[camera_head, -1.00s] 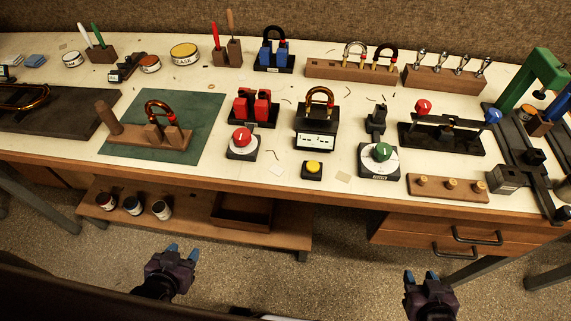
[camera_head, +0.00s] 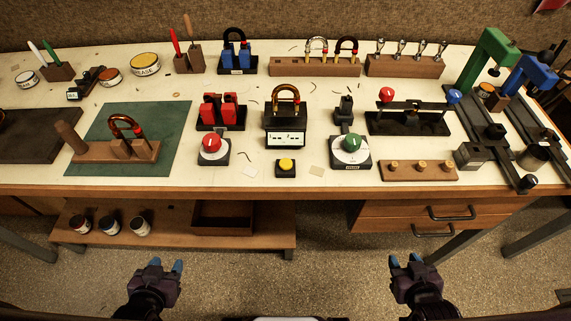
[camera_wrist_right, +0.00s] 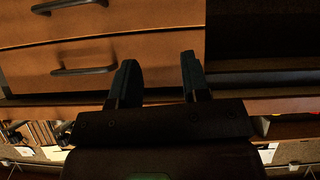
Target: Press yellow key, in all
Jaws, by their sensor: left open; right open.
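The yellow key (camera_head: 286,164) is a round yellow button on a small black box near the front edge of the bench. It stands in front of a black device with a white display (camera_head: 286,139), which has a copper U-shaped tube on top. My left gripper (camera_head: 167,265) is open and empty, low in front of the bench. My right gripper (camera_head: 406,259) is also open and empty, low in front of the drawers. In the right wrist view the right gripper's fingers (camera_wrist_right: 158,82) stand apart with drawer fronts beyond them. Neither gripper is near the yellow key.
A red knob (camera_head: 211,144) stands left of the key and a green knob (camera_head: 351,145) right of it. A wooden block with pegs (camera_head: 418,170) lies further right. Drawers (camera_head: 440,214) and a lower shelf (camera_head: 175,230) are under the bench. The floor before the bench is clear.

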